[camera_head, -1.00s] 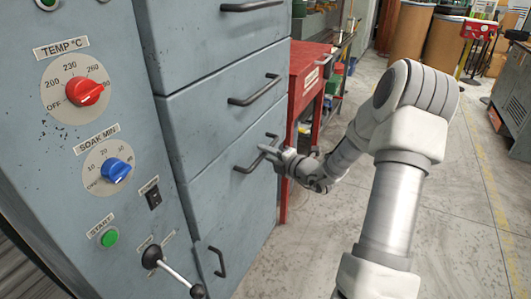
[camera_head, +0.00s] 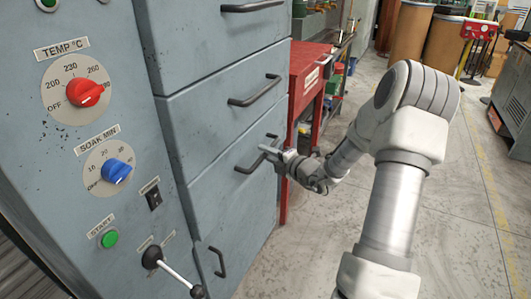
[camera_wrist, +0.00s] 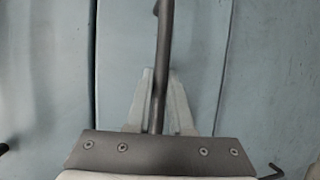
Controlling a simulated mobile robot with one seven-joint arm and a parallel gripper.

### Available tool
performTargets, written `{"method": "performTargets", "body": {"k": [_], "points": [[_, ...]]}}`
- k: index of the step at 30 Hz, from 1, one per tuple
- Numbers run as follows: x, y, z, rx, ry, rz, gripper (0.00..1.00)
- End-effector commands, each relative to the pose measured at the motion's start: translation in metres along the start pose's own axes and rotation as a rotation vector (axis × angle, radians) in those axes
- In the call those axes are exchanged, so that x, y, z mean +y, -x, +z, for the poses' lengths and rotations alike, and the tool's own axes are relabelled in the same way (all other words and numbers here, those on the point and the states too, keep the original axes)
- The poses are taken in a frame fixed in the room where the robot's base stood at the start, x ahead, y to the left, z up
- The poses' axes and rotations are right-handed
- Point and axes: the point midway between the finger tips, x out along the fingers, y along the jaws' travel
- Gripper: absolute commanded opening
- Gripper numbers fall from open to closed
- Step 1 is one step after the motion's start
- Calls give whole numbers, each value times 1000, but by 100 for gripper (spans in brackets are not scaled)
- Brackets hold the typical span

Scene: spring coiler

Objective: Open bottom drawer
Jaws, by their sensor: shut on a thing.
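The grey metal cabinet has a stack of drawers with dark bar handles. In the wrist view, the dark handle bar (camera_wrist: 164,40) runs upright between the two pale fingers of my gripper (camera_wrist: 161,95). The finger on the left lies close along the bar. A small gap shows on the right side.
A control panel with a red dial (camera_head: 85,93), blue dial (camera_head: 116,171) and lever (camera_head: 172,268) is at left. A red table (camera_head: 306,75) stands behind.

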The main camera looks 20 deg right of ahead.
Motion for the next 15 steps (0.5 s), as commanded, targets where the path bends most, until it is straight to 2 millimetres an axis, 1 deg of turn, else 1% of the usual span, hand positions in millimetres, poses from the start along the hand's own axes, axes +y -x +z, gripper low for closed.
{"method": "performTargets", "body": {"k": [5, 8, 11, 15], "points": [[-1, 21, 10, -4, -2, -4, 0], [-4, 42, 18, -6, -5, -6, 0], [-8, 69, 29, -6, -6, -6, 0], [-17, 114, 47, -8, -6, -6, 0]]}}
